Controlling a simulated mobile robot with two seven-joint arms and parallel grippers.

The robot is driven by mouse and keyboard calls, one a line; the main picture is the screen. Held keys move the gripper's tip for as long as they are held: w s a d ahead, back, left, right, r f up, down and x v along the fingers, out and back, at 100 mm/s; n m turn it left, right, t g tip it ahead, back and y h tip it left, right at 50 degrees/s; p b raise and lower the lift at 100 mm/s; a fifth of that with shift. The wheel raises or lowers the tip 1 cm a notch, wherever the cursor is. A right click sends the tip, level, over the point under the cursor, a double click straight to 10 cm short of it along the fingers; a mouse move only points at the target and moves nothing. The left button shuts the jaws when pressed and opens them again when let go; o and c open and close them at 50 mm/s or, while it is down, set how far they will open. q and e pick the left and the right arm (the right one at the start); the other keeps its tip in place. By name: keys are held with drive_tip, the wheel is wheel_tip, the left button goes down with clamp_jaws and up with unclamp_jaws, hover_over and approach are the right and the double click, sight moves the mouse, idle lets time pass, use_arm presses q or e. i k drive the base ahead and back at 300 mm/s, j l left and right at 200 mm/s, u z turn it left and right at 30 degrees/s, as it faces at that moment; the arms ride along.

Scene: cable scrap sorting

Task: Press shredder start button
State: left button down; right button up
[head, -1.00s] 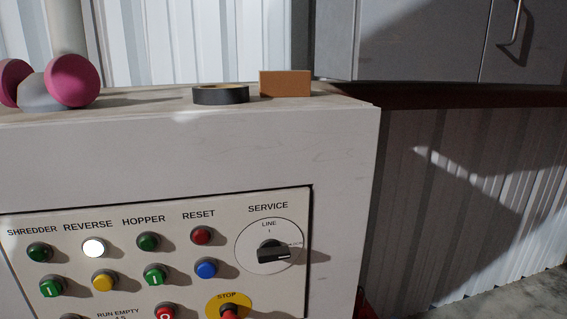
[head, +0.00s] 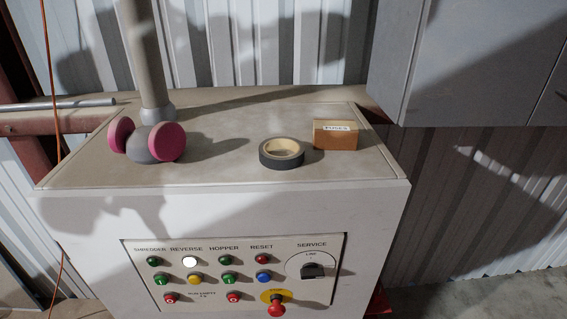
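The control panel (head: 135,270) is on the front of a pale cabinet (head: 85,235). Under the SHREDDER label there is a dark green lamp (head: 153,261), a green button (head: 162,279) below it, and a red button (head: 170,298) lower down. The REVERSE lamp (head: 190,261) glows white, with a yellow button (head: 195,278) under it. The HOPPER column has a dark green lamp (head: 229,259), a green button (head: 228,278) and a red button (head: 233,297). Neither of my grippers shows in the head view.
A red STOP mushroom button (head: 276,307) on a yellow disc and a black SERVICE switch (head: 313,270) sit at the right. A tape roll (head: 281,153), a FUSES box (head: 335,135) and pink ear defenders (head: 166,142) are on the cabinet top.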

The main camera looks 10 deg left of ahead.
sight(159, 280)
drive_tip(key=u, duration=1.2)
drive_tip(key=k+j+z, duration=0.25)
drive_tip(key=j, duration=0.15)
